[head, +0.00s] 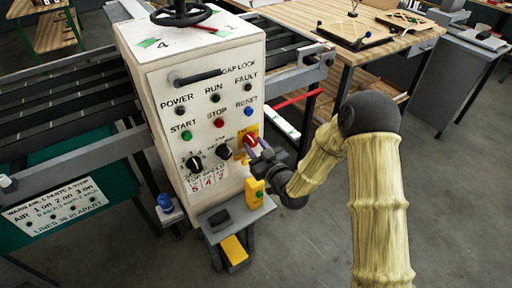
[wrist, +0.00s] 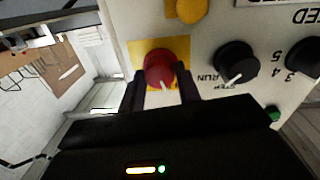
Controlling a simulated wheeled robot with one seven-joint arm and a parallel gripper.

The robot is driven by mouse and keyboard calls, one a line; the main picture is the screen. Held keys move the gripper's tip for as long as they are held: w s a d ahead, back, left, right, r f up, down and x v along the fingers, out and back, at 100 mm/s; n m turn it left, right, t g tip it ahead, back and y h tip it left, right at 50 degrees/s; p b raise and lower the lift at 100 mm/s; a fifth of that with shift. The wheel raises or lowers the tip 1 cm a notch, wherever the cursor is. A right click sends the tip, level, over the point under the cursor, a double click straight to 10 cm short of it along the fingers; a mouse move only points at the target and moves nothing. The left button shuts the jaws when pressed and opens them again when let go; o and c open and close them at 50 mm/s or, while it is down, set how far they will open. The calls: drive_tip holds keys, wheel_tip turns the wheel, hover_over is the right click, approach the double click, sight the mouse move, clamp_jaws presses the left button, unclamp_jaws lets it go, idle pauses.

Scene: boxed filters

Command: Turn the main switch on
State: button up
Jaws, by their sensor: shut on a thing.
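The main switch looks to be a red rotary knob (head: 251,140) on a yellow plate at the right edge of the white cabinet front (head: 172,90). In the wrist view the red knob (wrist: 159,66) has a pale pointer mark at its lower edge. My gripper (head: 258,149) reaches it from the right. In the wrist view its dark fingers (wrist: 160,78) stand on either side of the knob, shut on it. The plate's lettering is partly hidden by the gripper. The POWER lamp (head: 180,110) looks dark.
Two black selector knobs (head: 194,163) (head: 223,152) sit left of the switch. START, STOP and RESET buttons are above them. A roller conveyor (head: 60,110) runs behind the cabinet. Floor at right is open.

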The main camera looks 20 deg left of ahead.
drive_tip(key=m+b, duration=0.2)
drive_tip(key=m, duration=0.2)
drive_tip(key=shift+f, duration=0.1)
drive_tip(key=m+b, duration=0.1)
drive_tip(key=m, duration=0.3)
drive_tip(key=shift+d+m+g, duration=0.1)
drive_tip(key=shift+m+g, duration=0.2)
drive_tip(key=shift+g, duration=0.1)
drive_tip(key=m, duration=0.4)
drive_tip(key=shift+w, duration=0.1)
drive_tip(key=m, duration=0.4)
drive_tip(key=shift+g, duration=0.3)
drive_tip(key=o, duration=1)
